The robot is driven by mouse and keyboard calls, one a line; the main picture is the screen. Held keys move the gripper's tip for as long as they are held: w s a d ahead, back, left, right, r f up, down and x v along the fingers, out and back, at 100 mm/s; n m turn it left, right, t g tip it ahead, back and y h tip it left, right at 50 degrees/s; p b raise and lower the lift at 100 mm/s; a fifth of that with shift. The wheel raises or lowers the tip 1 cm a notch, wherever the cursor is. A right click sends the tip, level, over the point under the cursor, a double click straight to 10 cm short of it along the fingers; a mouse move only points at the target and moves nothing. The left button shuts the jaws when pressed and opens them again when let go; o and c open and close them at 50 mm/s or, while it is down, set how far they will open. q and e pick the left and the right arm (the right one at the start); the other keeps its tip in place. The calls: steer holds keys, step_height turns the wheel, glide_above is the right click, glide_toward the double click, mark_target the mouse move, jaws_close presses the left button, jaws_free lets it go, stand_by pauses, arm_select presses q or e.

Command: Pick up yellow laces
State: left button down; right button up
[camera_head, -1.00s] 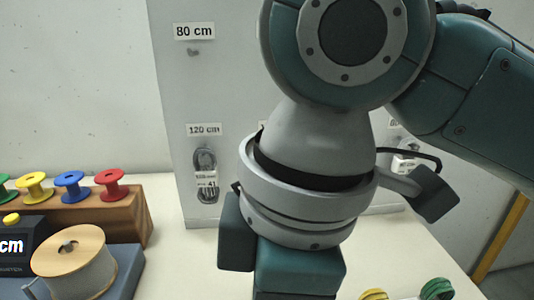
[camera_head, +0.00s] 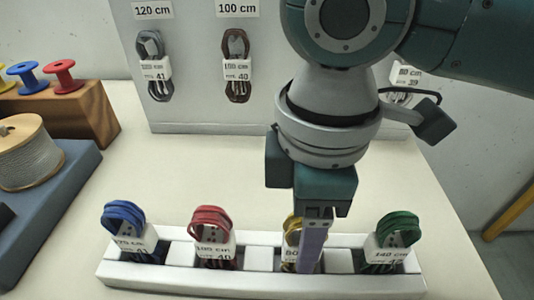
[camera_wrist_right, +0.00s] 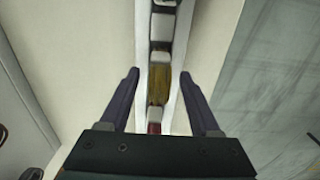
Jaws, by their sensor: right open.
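The yellow laces (camera_head: 290,230) stand as a labelled bundle in a compartment of the white tray (camera_head: 205,283). My right gripper (camera_head: 313,242) reaches down in front of them and hides much of the bundle and its label. In the right wrist view, the yellow laces (camera_wrist_right: 159,86) lie between the two spread fingers of my right gripper (camera_wrist_right: 159,75), with a gap on each side. The gripper is open and empty. My left gripper is in neither view.
The tray also holds blue laces (camera_head: 124,220), red laces (camera_head: 211,222) and green laces (camera_head: 398,228). A display board (camera_head: 195,80) with hanging laces stands behind. A spool (camera_head: 28,152) and a wooden rack (camera_head: 75,112) are at the left. The table between is clear.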

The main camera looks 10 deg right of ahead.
step_height(320, 180, down, 3)
steer(key=shift+r, duration=0.15)
jaws_close()
stand_by(0.4)
